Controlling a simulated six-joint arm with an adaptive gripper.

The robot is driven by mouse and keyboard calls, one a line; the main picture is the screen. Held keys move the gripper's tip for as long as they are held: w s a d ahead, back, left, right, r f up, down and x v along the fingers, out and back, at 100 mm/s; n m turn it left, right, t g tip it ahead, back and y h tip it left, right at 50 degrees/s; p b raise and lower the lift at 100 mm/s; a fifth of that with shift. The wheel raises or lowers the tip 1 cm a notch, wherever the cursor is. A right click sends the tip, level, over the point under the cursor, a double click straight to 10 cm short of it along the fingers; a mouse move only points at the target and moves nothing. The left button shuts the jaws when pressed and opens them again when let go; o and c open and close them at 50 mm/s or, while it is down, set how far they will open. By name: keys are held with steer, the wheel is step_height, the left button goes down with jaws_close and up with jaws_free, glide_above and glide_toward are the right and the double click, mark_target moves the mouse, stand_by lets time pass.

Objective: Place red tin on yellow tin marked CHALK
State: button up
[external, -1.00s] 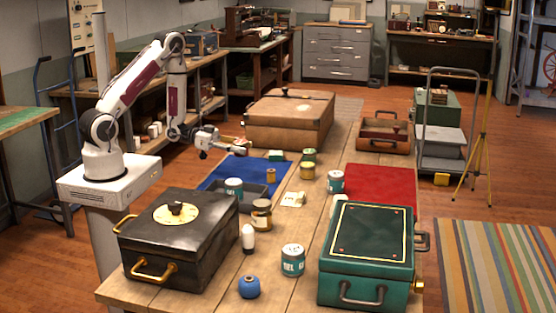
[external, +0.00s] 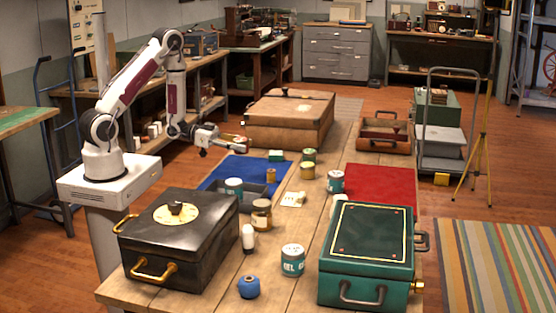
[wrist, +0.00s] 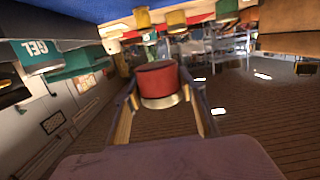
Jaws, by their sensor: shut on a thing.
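My gripper (wrist: 160,92) is shut on a red tin (wrist: 158,80) with a pale metal rim, seen between its two fingers in the wrist view. Two yellow tins also show at the top of the wrist view, one (wrist: 142,18) left of the other (wrist: 176,20). I cannot read CHALK on any.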

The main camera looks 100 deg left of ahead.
steer(key=w+d+m+h, duration=0.1)
steer(key=w+d+h, duration=0.1)
steer(key=w+d, duration=0.2)
step_height(320, 180, up, 6)
steer(key=n+y, duration=0.5)
steer(key=y, duration=0.2)
glide_above(308, 164)
steer(key=shift+f+g, duration=0.2)
steer(key=shift+g, duration=0.2)
steer(key=shift+f, duration=3.15)
steer(key=shift+f, duration=1.9)
